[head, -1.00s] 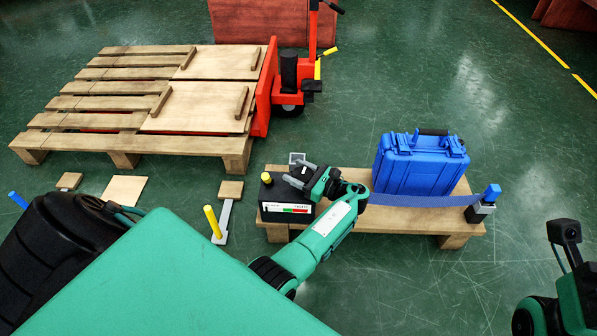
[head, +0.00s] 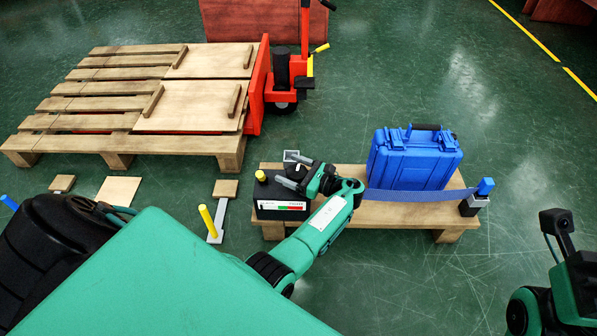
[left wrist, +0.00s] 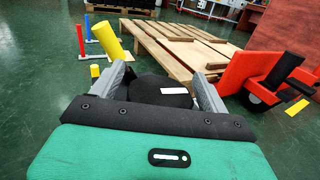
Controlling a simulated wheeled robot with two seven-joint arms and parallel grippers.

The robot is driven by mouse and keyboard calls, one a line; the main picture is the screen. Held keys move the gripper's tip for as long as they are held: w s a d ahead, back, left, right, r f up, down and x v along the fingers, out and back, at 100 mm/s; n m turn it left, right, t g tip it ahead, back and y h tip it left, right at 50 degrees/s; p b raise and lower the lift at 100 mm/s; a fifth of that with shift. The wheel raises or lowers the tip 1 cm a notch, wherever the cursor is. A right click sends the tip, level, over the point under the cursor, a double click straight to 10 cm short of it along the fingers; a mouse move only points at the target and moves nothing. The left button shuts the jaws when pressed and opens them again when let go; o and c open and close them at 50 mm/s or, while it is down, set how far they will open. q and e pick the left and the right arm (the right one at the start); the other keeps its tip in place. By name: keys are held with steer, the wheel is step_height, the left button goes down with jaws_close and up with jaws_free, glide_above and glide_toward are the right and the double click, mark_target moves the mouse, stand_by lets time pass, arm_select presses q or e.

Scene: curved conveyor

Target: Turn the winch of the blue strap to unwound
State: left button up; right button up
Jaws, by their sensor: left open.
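The blue strap (head: 425,196) runs along the front of a blue case (head: 413,160) on a low wooden bench. At its right end is a small black and grey block (head: 472,206) with a blue handle (head: 486,186). The strap's left end is hidden behind my left arm. My left gripper (head: 285,177) is open and points left over a black box (head: 281,208) with a yellow knob (head: 261,176) and a red-green label. The left wrist view shows its fingers (left wrist: 160,82) apart, with a black thing between them. My right gripper's fingers are out of view.
A large wooden pallet (head: 85,136) with a red pallet jack (head: 258,90) stands behind at left. A yellow post (head: 208,220) and a blue post (head: 9,202) stand near my left side. The floor right of the bench (head: 425,209) is clear.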

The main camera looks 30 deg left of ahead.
arm_select(q)
steer(key=w+d+p, duration=0.1)
steer(key=d, duration=1.2)
steer(key=shift+d+p, duration=0.3)
steer(key=shift+d, duration=0.05)
steer(key=shift+w, duration=0.1)
